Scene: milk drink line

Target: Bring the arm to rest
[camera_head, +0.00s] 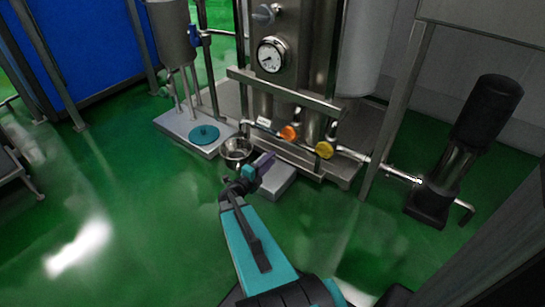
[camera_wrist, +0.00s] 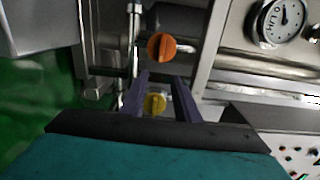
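My arm reaches up from the bottom of the head view, and my gripper (camera_head: 263,163) is in front of the machine's lower pipework. In the wrist view its two purple fingers (camera_wrist: 160,82) stand apart, with nothing held between them. A yellow valve knob (camera_wrist: 155,103) shows through the gap, beyond the fingers. In the head view this yellow knob (camera_head: 324,150) is well to the right of the gripper. An orange knob (camera_head: 289,132) is nearer, up and to the right; it also shows above the fingertips in the wrist view (camera_wrist: 162,46).
A steel bowl (camera_head: 237,149) is close to the gripper's left. A teal disc (camera_head: 204,133) lies on a grey platform (camera_head: 178,127). A pressure gauge (camera_head: 271,56) is on the steel tank. A dark pump (camera_head: 485,110) stands at right. The green floor (camera_head: 140,215) at left is clear.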

